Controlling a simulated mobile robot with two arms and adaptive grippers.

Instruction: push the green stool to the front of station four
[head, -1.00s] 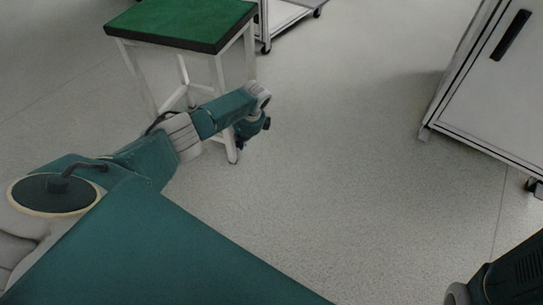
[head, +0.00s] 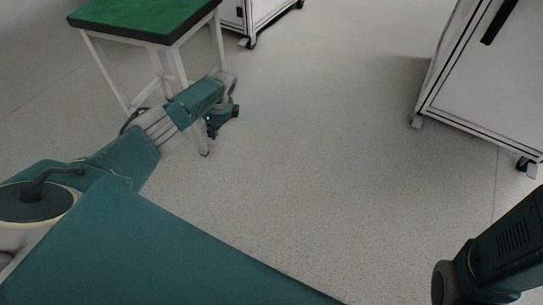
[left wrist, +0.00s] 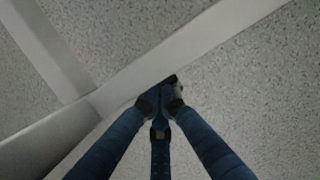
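The green stool (head: 150,14) stands upright at the upper left of the head view, with a green top, dark rim and white legs. The picture's edge cuts off part of its top. My left gripper (head: 222,121) is beside the lower part of its nearest leg, and my left arm hides part of the legs. In the left wrist view, my left gripper's fingers (left wrist: 163,92) are drawn together at the tips, close to a white bar of the stool (left wrist: 190,50). I cannot tell whether they touch it. My right gripper is not in view; only part of my right arm shows.
A white wheeled unit (head: 268,10) stands behind the stool at the top. A white cabinet (head: 490,85) with a black handle and castors stands at the right. The grey floor (head: 310,150) between stool and cabinet is clear. No station number is readable.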

